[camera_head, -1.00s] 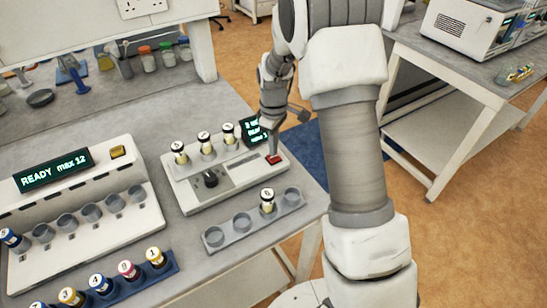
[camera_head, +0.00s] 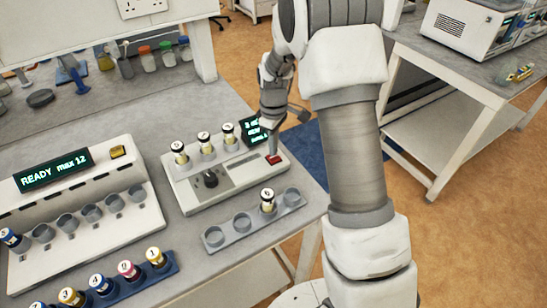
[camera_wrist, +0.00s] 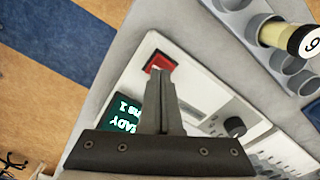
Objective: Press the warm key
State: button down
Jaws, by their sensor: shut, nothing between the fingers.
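A white instrument (camera_head: 228,182) on the grey bench has a red key (camera_head: 274,160) at its right end, with a small lit screen (camera_head: 254,132) behind it. The red key also shows in the wrist view (camera_wrist: 158,62), partly covered by my fingertips. My gripper (camera_head: 272,153) points down, shut and empty, with its tips at the key. I cannot tell whether they touch it. In the wrist view the screen (camera_wrist: 127,115) shows text ending in "ADY", partly hidden by my gripper. No label on the key is readable.
Several capped vials (camera_head: 203,140) stand in the instrument's back row, beside a black knob (camera_head: 210,178). A grey rack (camera_head: 240,234) with one vial is in front. A larger white unit (camera_head: 85,205) reading "READY max 12" is at left. A blue vial rack (camera_head: 130,284) lies at the front.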

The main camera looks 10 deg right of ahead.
jog(key=shift+f+b, duration=0.5)
jog(key=shift+f, duration=0.2)
dwell(0.4)
jog(key=shift+r, duration=0.1)
jog(key=shift+r+p, duration=1.3)
jog(key=shift+r, duration=0.6)
notch_tip(320, 180, up, 8)
jog(key=p, duration=0.5)
